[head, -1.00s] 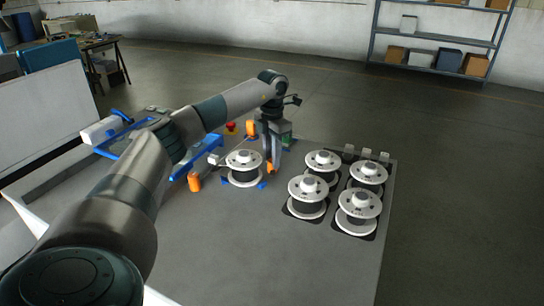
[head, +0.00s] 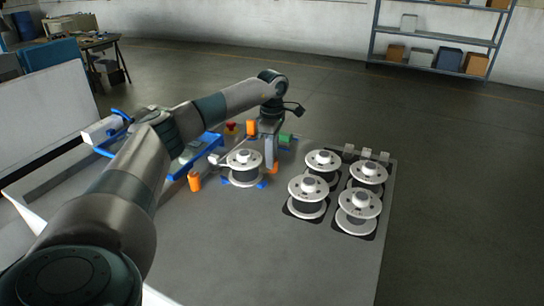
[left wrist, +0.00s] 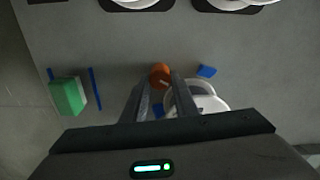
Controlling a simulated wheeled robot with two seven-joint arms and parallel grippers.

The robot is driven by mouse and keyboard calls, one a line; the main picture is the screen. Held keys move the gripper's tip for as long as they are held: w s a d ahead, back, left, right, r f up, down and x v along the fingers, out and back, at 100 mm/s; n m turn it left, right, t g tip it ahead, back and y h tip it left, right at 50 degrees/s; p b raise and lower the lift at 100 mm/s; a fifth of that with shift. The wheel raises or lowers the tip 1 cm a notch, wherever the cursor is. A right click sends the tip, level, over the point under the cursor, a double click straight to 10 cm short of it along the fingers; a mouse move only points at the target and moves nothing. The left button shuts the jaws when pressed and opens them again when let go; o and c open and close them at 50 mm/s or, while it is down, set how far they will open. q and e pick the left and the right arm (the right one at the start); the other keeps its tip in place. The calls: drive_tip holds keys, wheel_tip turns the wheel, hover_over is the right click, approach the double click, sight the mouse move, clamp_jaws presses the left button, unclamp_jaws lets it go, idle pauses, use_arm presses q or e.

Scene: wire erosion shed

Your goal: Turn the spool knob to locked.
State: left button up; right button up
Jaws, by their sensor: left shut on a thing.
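The spool knob is a small orange knob with a pale line on its face, between my left fingertips in the left wrist view (left wrist: 160,76). In the head view its orange shows low beside my left gripper (head: 271,160), just right of the mounted spool. My left gripper points down and is shut on the knob. The mounted white-flanged spool (head: 244,160) stands upright between small blue blocks; the left wrist view shows part of it beside the fingers. The fingers hide part of the knob, and I cannot read its setting. My right gripper is not in view.
Several white spools (head: 308,186) stand on dark pads at the table's right. A green block (head: 286,140) lies behind my gripper, and an orange post (head: 195,181) stands left of the mounted spool. The grey table (head: 240,245) is clear in front.

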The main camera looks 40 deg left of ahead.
use_arm(q)
drive_tip(key=shift+w+r+m, duration=0.1)
drive_tip(key=shift+m, duration=1)
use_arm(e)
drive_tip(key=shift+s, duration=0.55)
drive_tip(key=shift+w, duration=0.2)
use_arm(q)
drive_tip(key=o, duration=1)
drive_tip(key=shift+o, duration=0.3)
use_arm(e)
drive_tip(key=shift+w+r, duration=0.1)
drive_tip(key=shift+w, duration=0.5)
